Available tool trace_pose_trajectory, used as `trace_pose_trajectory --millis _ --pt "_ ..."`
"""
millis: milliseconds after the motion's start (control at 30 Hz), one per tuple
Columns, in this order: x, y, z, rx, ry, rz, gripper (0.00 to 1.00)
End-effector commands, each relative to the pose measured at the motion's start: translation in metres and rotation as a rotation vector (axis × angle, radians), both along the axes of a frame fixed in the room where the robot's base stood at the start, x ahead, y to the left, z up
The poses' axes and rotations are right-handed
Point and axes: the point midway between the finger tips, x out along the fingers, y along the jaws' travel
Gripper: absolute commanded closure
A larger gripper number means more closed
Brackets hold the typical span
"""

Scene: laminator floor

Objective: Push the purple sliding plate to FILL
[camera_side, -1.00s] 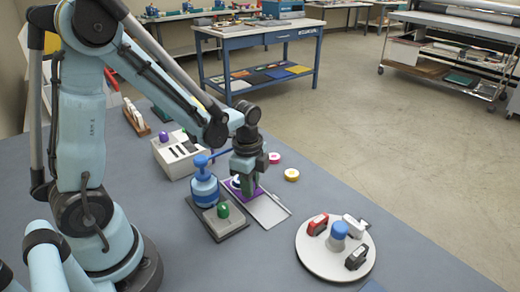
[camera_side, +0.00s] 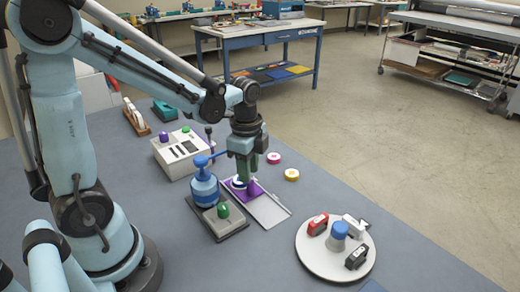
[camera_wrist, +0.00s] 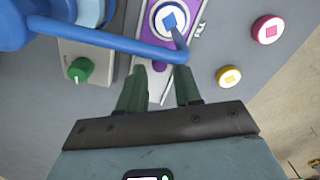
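The purple sliding plate (camera_side: 254,191) lies on a pale metal track (camera_side: 270,212) beside the blue pump-like device (camera_side: 203,188). A white-rimmed disc with a blue square (camera_side: 238,183) sits at its left end. In the wrist view the purple plate (camera_wrist: 150,60) and disc (camera_wrist: 168,20) show at top centre, with the blue lever (camera_wrist: 120,40) crossing the plate. My gripper (camera_side: 246,177) is over the plate; its green fingers (camera_wrist: 160,80) are apart, with the plate's near part seen between them. I cannot tell whether they touch it. No FILL label is legible.
A green knob (camera_side: 223,209) is on the device's grey base. A pink disc (camera_side: 274,158) and yellow disc (camera_side: 292,174) lie to the right. A white box with knobs (camera_side: 181,152) stands behind. A round tray (camera_side: 318,262) holds several items at front right.

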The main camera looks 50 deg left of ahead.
Motion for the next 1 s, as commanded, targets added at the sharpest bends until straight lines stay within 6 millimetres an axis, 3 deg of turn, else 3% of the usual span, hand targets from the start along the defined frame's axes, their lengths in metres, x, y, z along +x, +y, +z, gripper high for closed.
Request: trace_pose_trajectory --millis 300,500,1000 --pt "-0.001 0.0 0.046 0.001 0.0 0.001 0.66" --pt "-0.001 0.0 0.065 0.003 -0.001 0.001 0.66" --pt "-0.002 -0.001 0.071 0.002 -0.005 0.006 0.66"
